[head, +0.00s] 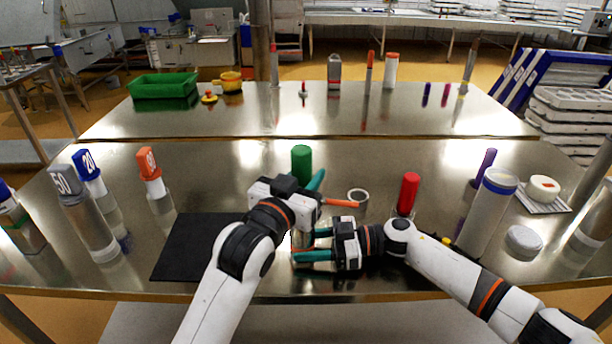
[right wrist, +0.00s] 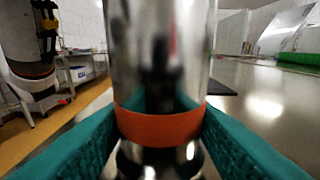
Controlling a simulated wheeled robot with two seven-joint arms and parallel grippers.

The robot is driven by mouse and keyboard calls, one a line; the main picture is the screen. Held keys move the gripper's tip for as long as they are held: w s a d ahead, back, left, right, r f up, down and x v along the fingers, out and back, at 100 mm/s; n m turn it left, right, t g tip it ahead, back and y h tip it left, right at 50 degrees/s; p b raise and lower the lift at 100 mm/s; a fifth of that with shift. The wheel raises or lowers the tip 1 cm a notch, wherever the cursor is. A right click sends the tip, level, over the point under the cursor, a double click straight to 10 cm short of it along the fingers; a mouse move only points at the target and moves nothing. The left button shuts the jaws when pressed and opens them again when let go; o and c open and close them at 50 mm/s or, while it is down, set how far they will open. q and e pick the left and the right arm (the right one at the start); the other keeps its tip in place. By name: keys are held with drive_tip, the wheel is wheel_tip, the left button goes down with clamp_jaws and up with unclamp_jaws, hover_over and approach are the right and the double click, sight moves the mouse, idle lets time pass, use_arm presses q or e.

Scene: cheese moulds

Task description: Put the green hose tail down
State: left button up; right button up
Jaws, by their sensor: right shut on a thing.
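The green hose tail's green upper end (head: 301,165) shows upright in the head view, behind my left gripper, which hides what is below. My right gripper (head: 303,245) is lower and points left. In the right wrist view its teal fingers (right wrist: 160,135) are shut on a shiny metal cylinder (right wrist: 160,60) with an orange band (right wrist: 160,127). The cylinder's top is out of that view, so I cannot see whether it joins the green end.
A black mat (head: 190,250) lies left of my arms. A green tray (head: 163,86) is on the rear table.

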use_arm(q)
drive_tip(key=o, duration=0.4)
drive_tip(key=shift+r, duration=0.1)
drive_tip(key=v, duration=1.2)
idle(0.3)
use_arm(e)
drive_tip(key=o, duration=0.8)
drive_tip(key=shift+o, duration=0.2)
